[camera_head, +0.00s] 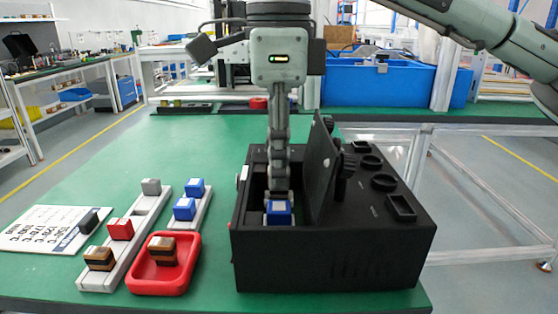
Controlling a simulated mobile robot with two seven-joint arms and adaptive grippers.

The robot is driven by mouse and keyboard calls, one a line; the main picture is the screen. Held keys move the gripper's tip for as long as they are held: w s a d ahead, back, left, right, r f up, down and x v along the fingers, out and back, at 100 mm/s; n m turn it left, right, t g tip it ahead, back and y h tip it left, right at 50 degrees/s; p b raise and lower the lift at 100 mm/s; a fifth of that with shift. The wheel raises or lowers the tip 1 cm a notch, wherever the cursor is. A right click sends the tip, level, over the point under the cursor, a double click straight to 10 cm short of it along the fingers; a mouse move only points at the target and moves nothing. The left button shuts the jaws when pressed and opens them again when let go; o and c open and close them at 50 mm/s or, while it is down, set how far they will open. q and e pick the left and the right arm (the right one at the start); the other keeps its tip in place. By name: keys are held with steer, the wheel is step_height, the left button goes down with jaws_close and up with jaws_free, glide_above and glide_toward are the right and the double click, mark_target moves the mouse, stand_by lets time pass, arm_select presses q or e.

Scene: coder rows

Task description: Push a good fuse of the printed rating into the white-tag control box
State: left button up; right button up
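The black control box (330,262) stands at the table's front, its lid (322,168) upright beside the opening. A small white tag (243,173) shows at its left edge. A blue fuse (278,215) with a pale top is inside the opening. My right gripper (281,194) points straight down into the box, fingertips at the top of this fuse. Its fingers appear edge-on, so their grip is unclear. Two blue fuses (194,187) (184,208) sit in the right grey rack (203,213). My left gripper is out of view.
The left grey rack (140,228) holds grey (151,187), red (120,229) and brown (98,258) fuses. A red tray (160,287) holds another brown fuse (161,250). A printed white card (40,225) lies left, with a dark block (88,222).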

steer(key=shift+f+b, duration=0.45)
steer(key=shift+f, duration=0.2)
stand_by(0.4)
steer(key=o, duration=0.8)
steer(key=shift+o, duration=0.2)
steer(key=shift+r, duration=0.15)
step_height(320, 180, up, 12)
